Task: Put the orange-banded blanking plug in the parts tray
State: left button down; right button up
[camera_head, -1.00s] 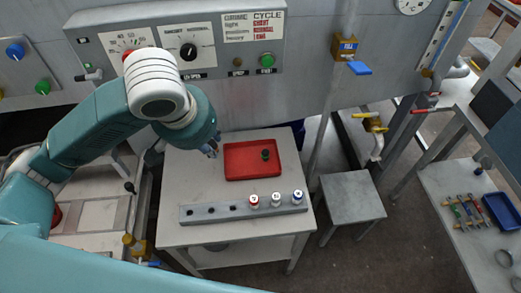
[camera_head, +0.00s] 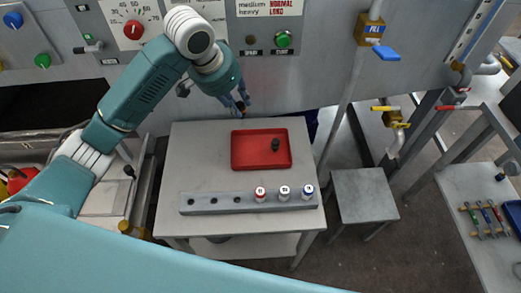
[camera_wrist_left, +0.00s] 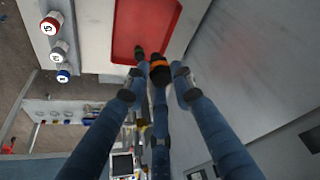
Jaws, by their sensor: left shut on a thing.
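The orange-banded blanking plug (camera_wrist_left: 158,66) is dark with an orange band and sits between the fingers of my left gripper (camera_wrist_left: 158,78) in the left wrist view. In the head view my left gripper (camera_head: 241,105) is shut on it, above the far left edge of the parts tray; the fingers hide most of the plug. The red parts tray (camera_head: 243,163) lies on the table and also shows in the left wrist view (camera_wrist_left: 140,15). A dark green-black plug (camera_head: 276,145) stands inside the tray, towards its right. My right gripper is not in view.
A grey rack (camera_head: 222,209) lies along the table's near side, with red (camera_head: 261,194), white (camera_head: 284,192) and blue (camera_head: 308,191) capped plugs at its right and empty holes at its left. The control panel wall (camera_head: 310,75) rises behind the table. A small stool (camera_head: 364,190) stands right.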

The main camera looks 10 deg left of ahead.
pick_arm(q)
jog(key=shift+w+d+r, duration=0.1)
jog(key=shift+w+r, duration=0.4)
jog(key=shift+r, duration=0.1)
jog(key=shift+f+m, duration=0.2)
jog(key=shift+m, duration=0.1)
jog(key=shift+f+p, duration=1.45)
jog(key=shift+f, duration=8.15)
jog(key=shift+f, duration=0.1)
jog(key=c, duration=1.7)
grip_release()
jog(key=shift+o, duration=1.2)
